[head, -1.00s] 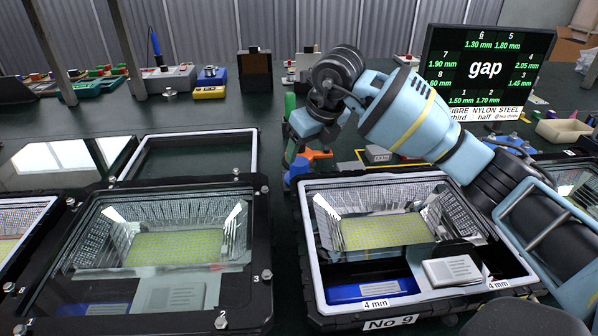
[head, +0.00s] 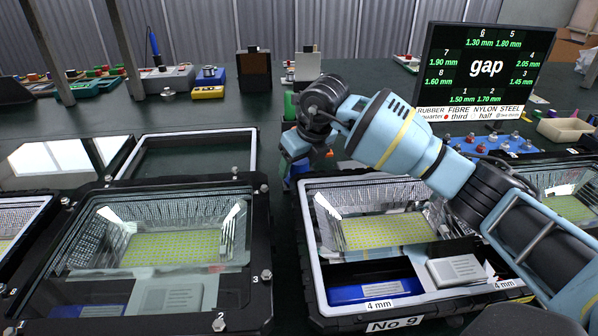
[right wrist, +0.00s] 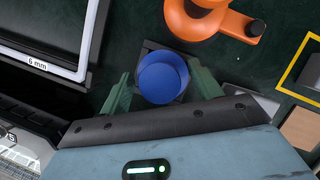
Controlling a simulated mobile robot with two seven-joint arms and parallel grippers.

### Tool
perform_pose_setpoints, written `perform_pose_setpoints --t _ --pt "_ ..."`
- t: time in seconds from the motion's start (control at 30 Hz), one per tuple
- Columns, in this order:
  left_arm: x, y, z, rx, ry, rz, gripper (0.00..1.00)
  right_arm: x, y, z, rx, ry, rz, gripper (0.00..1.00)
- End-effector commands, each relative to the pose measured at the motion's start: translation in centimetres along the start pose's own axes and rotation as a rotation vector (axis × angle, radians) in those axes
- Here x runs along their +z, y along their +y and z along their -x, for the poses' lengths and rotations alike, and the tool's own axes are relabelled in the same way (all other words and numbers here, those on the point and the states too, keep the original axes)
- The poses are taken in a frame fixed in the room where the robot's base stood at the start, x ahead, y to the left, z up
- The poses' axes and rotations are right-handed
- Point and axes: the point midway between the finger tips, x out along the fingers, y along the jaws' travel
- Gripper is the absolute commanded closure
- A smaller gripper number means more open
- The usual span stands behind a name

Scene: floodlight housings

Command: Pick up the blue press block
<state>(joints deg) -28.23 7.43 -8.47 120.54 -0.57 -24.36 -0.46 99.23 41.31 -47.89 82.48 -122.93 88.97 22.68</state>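The blue press block (right wrist: 163,78) shows in the right wrist view as a round blue top on a dark square part, between the two green fingers of my right gripper (right wrist: 161,84). The fingers are spread, with a visible gap on each side of the blue top. In the head view the blue press block (head: 297,172) stands just left of the No 9 housing's back corner, partly hidden under my right gripper (head: 292,165). The fingertips are hard to make out there. My left gripper is in neither view.
An orange part (right wrist: 208,18) lies close beside the block. The No 9 housing (head: 308,240) stands in front, a glass-covered housing (head: 262,240) to the left, and an empty frame (head: 254,150) behind that. The gap monitor (head: 485,75) stands at the back right.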

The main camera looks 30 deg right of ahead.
Motion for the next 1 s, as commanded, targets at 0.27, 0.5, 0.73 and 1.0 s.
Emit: perform_pose_setpoints --t 0.27,0.5,0.73,1.0 --pt "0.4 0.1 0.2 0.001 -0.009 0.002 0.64 0.0 0.0 0.0 0.0 0.0 0.0 0.74" --pt "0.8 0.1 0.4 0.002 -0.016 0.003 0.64 0.1 0.0 0.1 0.0 -0.002 -0.001 0.89" --pt "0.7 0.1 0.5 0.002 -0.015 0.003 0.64 0.2 0.0 0.5 0.0 -0.003 -0.001 0.89" --pt "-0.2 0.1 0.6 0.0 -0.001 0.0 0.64 1.6 0.0 3.6 0.001 -0.007 -0.001 0.89"
